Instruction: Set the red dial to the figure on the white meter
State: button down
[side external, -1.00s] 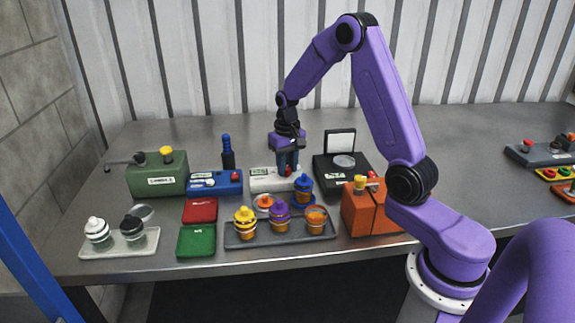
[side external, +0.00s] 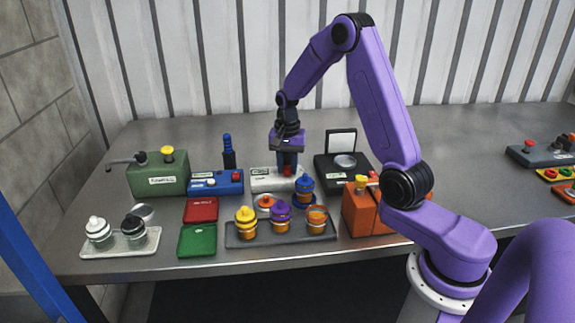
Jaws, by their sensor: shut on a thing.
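The white meter (side external: 264,181) is a low pale box near the middle of the table, with a small dark display on its front whose figure is too small to read. The red dial (side external: 287,171) is on its right part, and only a little of it shows below the fingers. My gripper (side external: 287,164) points down over the meter, shut on the red dial. The dial's pointer and markings cannot be made out.
A blue box (side external: 216,183) stands just left, a green box (side external: 158,175) farther left. A black case (side external: 340,175) with a raised lid is to the right. A blue-topped jar (side external: 304,186) stands close in front, behind a grey tray (side external: 290,239) of jars.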

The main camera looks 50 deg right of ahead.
aim_at(287, 168)
dwell(0.5)
jog(key=c, duration=0.8)
grip_release()
notch_tip(287, 168, up, 18)
jog(key=shift+f, duration=0.25)
